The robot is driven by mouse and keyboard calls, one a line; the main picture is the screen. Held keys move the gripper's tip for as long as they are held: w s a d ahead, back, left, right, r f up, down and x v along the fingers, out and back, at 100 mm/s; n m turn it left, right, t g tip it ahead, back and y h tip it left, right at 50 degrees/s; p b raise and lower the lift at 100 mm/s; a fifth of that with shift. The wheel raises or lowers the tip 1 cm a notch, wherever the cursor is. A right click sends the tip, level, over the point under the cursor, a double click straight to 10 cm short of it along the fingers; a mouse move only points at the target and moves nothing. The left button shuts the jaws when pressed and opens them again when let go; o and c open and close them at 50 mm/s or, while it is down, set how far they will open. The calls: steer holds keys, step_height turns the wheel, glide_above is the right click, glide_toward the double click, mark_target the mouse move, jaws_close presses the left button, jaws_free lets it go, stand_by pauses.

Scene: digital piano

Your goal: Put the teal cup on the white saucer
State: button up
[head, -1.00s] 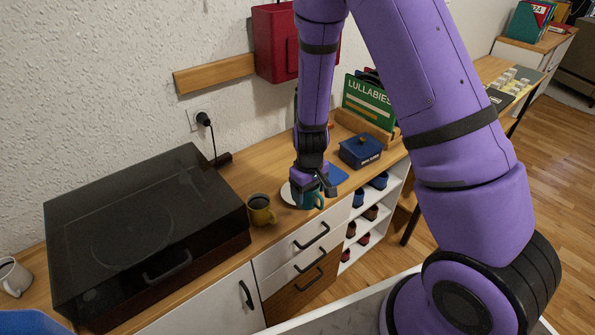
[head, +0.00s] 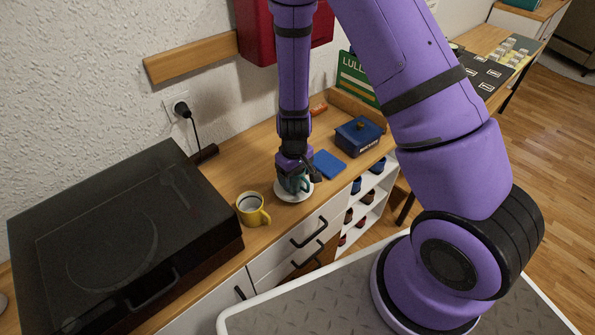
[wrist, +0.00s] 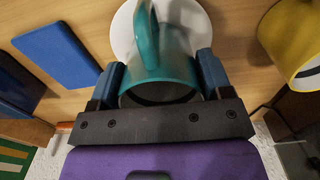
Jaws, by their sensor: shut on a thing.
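The teal cup (wrist: 163,68) is between the two fingers of my gripper (wrist: 160,82) in the wrist view, with its handle toward the top of the picture. In the head view the cup (head: 300,184) is partly hidden by my gripper (head: 294,178), which is shut on it. The white saucer (head: 292,196) lies on the wooden top, directly under the cup. The saucer (wrist: 206,32) also shows behind the cup in the wrist view. I cannot tell whether the cup's base touches the saucer.
A yellow mug (head: 252,209) stands left of the saucer, beside the black turntable (head: 110,240). A blue flat pad (head: 329,164) and a dark blue lidded box (head: 359,137) lie to the right. The cabinet's front edge is close to the saucer.

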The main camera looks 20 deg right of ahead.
steer(key=shift+f, duration=0.15)
steer(key=o, duration=1)
steer(key=s+d+r+m+t+y, duration=0.1)
steer(key=s+r, duration=0.2)
steer(key=r, duration=1.3)
steer(key=s+d+r+t+y, duration=0.1)
steer(key=s+d+r, duration=0.15)
steer(key=r, duration=1.35)
steer(key=s+d+r+m+t+h, duration=0.2)
steer(key=s+d+r+t, duration=0.1)
steer(key=s+r, duration=0.9)
steer(key=shift+s+d+r+m, duration=0.2)
steer(key=shift+s+d+m, duration=0.1)
steer(key=shift+s, duration=1.7)
